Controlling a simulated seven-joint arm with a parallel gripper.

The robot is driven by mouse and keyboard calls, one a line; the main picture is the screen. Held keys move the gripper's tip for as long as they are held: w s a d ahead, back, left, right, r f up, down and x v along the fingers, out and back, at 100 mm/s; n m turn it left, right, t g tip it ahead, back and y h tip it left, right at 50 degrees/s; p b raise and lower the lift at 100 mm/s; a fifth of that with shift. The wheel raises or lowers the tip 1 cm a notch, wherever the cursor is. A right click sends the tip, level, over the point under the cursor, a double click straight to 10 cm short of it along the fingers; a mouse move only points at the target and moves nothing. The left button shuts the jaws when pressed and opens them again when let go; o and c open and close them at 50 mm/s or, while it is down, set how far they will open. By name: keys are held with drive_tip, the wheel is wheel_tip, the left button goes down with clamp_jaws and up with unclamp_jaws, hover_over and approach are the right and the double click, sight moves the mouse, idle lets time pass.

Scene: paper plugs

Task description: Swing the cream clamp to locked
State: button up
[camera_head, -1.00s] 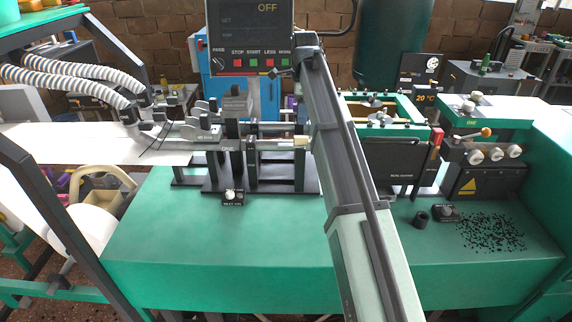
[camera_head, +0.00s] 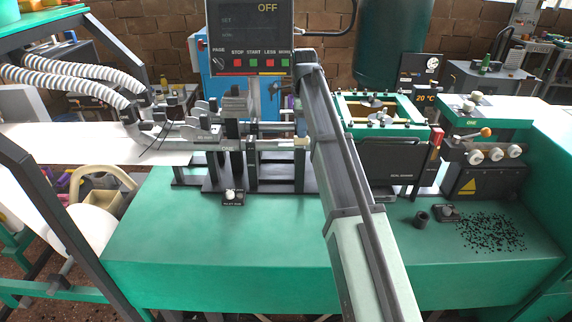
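A small cream piece (camera_head: 301,142) shows at the right end of the metal rods on the middle assembly, right beside my arm. It looks like the cream clamp, but its lever and its position, locked or not, cannot be made out. My arm link crosses the picture from the bottom right of centre up to the control panel and covers what lies just right of the cream piece. My gripper and its fingertips are hidden behind my own arm, so I cannot see whether they touch anything.
The control panel (camera_head: 250,38) reads OFF, with a row of buttons. Grey clamps (camera_head: 203,132) stand on the left of the assembly. A green-framed box (camera_head: 392,150) stands right of my arm. Black granules (camera_head: 490,232) lie on the green bench (camera_head: 210,255), whose front is mostly clear.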

drive_tip(key=shift+f, duration=1.9)
drive_tip(key=shift+c, duration=0.4)
clamp_jaws()
drive_tip(key=m, duration=1.3)
drive_tip(key=shift+m, duration=0.3)
